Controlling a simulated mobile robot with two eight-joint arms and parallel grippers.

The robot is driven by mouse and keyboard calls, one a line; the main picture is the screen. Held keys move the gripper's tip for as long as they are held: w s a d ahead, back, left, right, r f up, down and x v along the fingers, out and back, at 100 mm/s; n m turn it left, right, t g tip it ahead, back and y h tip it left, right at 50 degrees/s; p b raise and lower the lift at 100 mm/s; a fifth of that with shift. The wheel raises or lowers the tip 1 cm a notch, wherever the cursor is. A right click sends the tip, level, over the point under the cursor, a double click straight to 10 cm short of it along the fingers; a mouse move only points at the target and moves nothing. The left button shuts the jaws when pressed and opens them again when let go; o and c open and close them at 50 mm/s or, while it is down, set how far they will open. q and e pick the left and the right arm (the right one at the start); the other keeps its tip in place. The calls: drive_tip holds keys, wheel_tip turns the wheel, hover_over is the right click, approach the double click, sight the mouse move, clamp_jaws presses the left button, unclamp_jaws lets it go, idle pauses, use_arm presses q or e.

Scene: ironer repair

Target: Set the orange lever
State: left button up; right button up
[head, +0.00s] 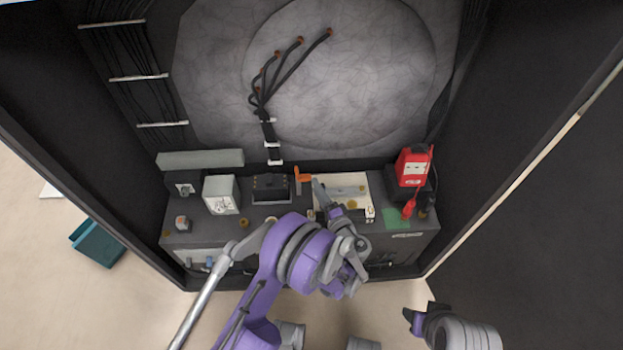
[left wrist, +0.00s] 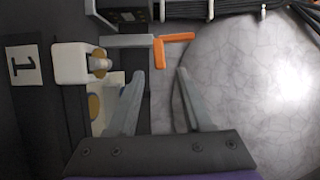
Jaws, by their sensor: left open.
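The orange lever (head: 303,177) stands at the back middle of the dark bench, right of a black block. In the left wrist view the lever (left wrist: 161,52) is L-shaped and meets the end of a grey bar (left wrist: 127,41). My left gripper (head: 329,202) is just right of the lever and in front of it in the head view. In the left wrist view its two fingers (left wrist: 160,76) are apart and empty, with the lever just beyond the tips. My right gripper (head: 411,318) is low at the right, away from the bench; its fingers are not clear.
A black block (head: 270,188) and a white box with a dial (head: 221,195) stand left of the lever. A red meter (head: 412,167) stands at the right by a green patch (head: 396,218). Black cables (head: 268,130) hang behind. Dark cabinet walls close both sides.

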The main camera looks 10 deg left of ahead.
use_arm(q)
drive_tip(key=v, duration=0.5)
drive_tip(key=shift+s+p, duration=0.1)
drive_tip(key=shift+p, duration=0.25)
use_arm(e)
drive_tip(key=shift+s+r, duration=0.1)
drive_tip(key=shift+r, duration=0.3)
use_arm(q)
drive_tip(key=s+a+r+n+g+h, duration=0.2)
drive_tip(key=s+a+r+g, duration=0.15)
drive_tip(key=a, duration=0.25)
drive_tip(key=s+a+r+n+g+h, duration=0.1)
drive_tip(key=s+a+r+n+g, duration=0.15)
drive_tip(key=a+r, duration=0.3)
drive_tip(key=s+r+n+g+h, duration=0.3)
drive_tip(key=s+n+h, duration=0.35)
drive_tip(key=s, duration=1.65)
wheel_tip(320, 180, up, 28)
drive_tip(key=d+m+h+p, duration=0.1)
drive_tip(key=p, duration=2.3)
drive_tip(key=shift+w+t, duration=0.4)
use_arm(e)
wheel_tip(320, 180, up, 28)
drive_tip(key=w+t, duration=0.1)
drive_tip(key=shift+f, duration=0.15)
